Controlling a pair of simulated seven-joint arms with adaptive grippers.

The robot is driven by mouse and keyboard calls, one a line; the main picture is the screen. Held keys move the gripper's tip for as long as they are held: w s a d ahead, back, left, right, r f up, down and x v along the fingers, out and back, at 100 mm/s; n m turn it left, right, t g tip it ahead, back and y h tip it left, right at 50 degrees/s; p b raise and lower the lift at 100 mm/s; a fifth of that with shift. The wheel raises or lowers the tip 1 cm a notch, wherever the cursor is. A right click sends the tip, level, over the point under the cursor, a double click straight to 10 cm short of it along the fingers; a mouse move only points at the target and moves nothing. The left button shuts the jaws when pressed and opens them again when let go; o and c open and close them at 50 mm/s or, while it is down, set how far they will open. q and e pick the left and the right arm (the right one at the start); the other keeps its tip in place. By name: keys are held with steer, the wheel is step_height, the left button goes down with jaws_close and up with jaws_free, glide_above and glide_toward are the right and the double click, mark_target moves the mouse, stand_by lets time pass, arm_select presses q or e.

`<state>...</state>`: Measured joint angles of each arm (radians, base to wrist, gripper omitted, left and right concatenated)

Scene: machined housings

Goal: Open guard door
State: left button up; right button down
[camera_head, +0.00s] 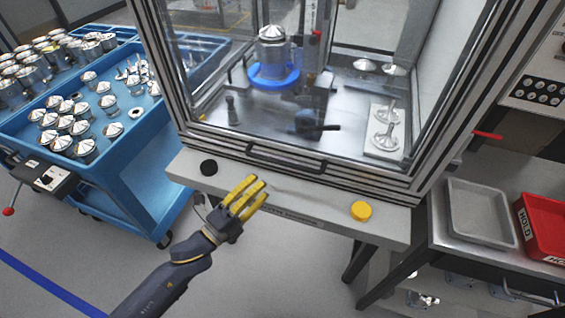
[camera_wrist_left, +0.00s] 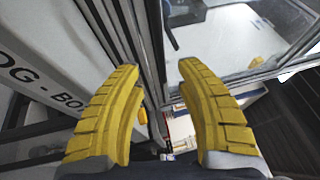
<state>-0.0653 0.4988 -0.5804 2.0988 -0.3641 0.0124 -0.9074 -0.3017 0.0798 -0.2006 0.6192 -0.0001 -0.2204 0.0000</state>
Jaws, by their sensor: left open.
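The guard door (camera_head: 320,130) is a clear panel in a metal frame on the front of the machine, and it looks lowered and closed. Its dark handle bar (camera_head: 285,158) runs along the bottom frame. My left gripper (camera_head: 250,190) has yellow fingers and is in front of the ledge, just below and left of the handle, apart from it. In the left wrist view the two yellow fingers (camera_wrist_left: 160,85) stand apart with nothing between them. The handle cannot be made out clearly there. My right gripper is not in view.
A ledge (camera_head: 300,205) below the door carries a black button (camera_head: 208,167) and a yellow button (camera_head: 361,211). A blue cart (camera_head: 120,140) with metal housings stands left. A grey tray (camera_head: 480,212) and a red bin (camera_head: 545,230) sit on a bench at right.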

mark_target(283, 161)
arm_select(q)
steer(key=x, duration=1)
steer(key=shift+o, duration=0.2)
jaws_close()
